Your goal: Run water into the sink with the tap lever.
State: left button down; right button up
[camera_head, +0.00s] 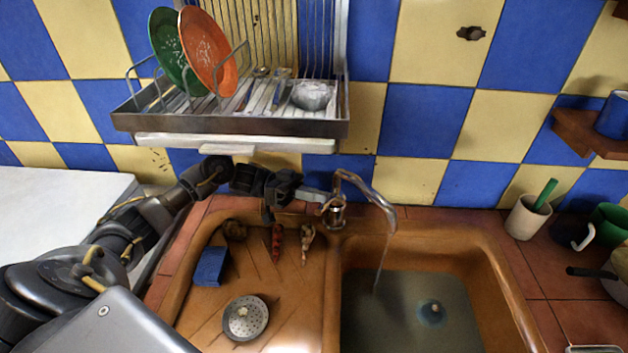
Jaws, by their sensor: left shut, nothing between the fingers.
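The metal tap (337,213) stands at the back rim of the sink, with its curved spout (376,196) reaching right over the basin. A thin stream of water (382,262) falls from the spout into the brown sink (505,312). Greyish water (385,310) covers the basin floor. My left gripper (318,196) is shut and empty, with its fingertips right beside the tap body. The lever is small and partly hidden there, and I cannot tell whether the fingers touch it. My right gripper is not in view.
A dish rack (225,123) with plates hangs above my left arm. The drainboard holds a blue sponge (209,266) and a round strainer (246,317). A cream cup (527,217) and a green mug (607,222) stand at the right. A shelf (585,133) juts out above them.

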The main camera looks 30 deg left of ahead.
pick_arm(q)
jog(key=shift+s+f, duration=0.1)
jog(key=shift+f, duration=0.25)
jog(key=s+f, duration=0.1)
jog(key=f+m+b, duration=0.1)
jog(key=f, duration=0.1)
jog(key=shift+s+b, duration=0.3)
jog(key=shift+s, duration=0.1)
notch_tip(320, 180, up, 4)
jog(key=p, duration=0.4)
jog(key=a+f+b, duration=0.1)
jog(key=a+b, duration=0.4)
jog(key=a, duration=0.4)
jog(key=shift+s, duration=0.35)
